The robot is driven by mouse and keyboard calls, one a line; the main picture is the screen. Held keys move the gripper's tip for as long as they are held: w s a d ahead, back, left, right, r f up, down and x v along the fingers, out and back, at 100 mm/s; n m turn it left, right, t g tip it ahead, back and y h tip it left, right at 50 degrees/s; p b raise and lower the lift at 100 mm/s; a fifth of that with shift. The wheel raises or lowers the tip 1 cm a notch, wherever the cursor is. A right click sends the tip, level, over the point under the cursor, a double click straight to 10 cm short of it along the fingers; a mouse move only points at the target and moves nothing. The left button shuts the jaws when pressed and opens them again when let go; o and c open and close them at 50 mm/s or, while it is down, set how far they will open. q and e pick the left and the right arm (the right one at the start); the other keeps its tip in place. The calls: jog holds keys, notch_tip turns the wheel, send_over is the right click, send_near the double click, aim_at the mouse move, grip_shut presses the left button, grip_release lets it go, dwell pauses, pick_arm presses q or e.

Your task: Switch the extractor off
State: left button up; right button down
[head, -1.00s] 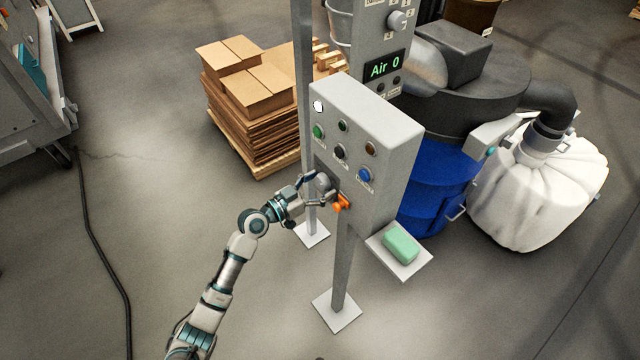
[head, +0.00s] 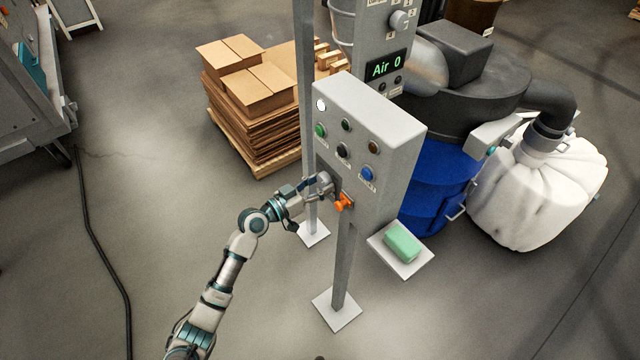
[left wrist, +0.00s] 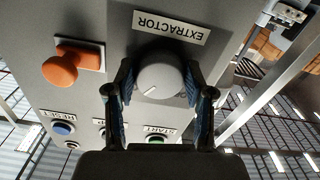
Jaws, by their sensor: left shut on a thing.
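The grey control box (head: 375,130) stands on a post in the middle of the head view. The extractor knob (left wrist: 160,78) is a round grey dial with a white pointer line, under an upside-down EXTRACTOR label (left wrist: 171,27) in the left wrist view. My left gripper (left wrist: 162,92) is shut on the knob, one finger on each side of it. In the head view my left gripper (head: 322,187) covers most of the knob. The pointer line slants to the lower left in the left wrist view. My right gripper is not in view.
An orange knob (left wrist: 61,68) sticks out beside the extractor knob; it also shows in the head view (head: 344,202). Several buttons sit above, among them a blue one (head: 368,174). A green block (head: 402,243) lies on a small shelf. A display (head: 386,65) reads "Air 0".

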pick_arm(q)
jog(key=n, duration=0.3)
jog(key=shift+r+n+p, duration=0.15)
jog(key=shift+n+p, duration=0.25)
jog(key=n+p, duration=0.1)
jog(key=n, duration=0.2)
jog(key=shift+r+n, duration=0.1)
jog(key=shift+n, duration=0.2)
jog(key=n+p, duration=0.3)
jog(key=n, duration=0.3)
jog(key=shift+r, duration=0.1)
jog(key=shift+n+p, duration=0.65)
jog(key=shift+n, duration=0.45)
jog(key=o, duration=1.1)
jog(key=shift+f, duration=0.2)
jog(key=shift+c, duration=0.2)
jog(key=shift+o, duration=0.5)
jog(key=shift+w+f, duration=0.1)
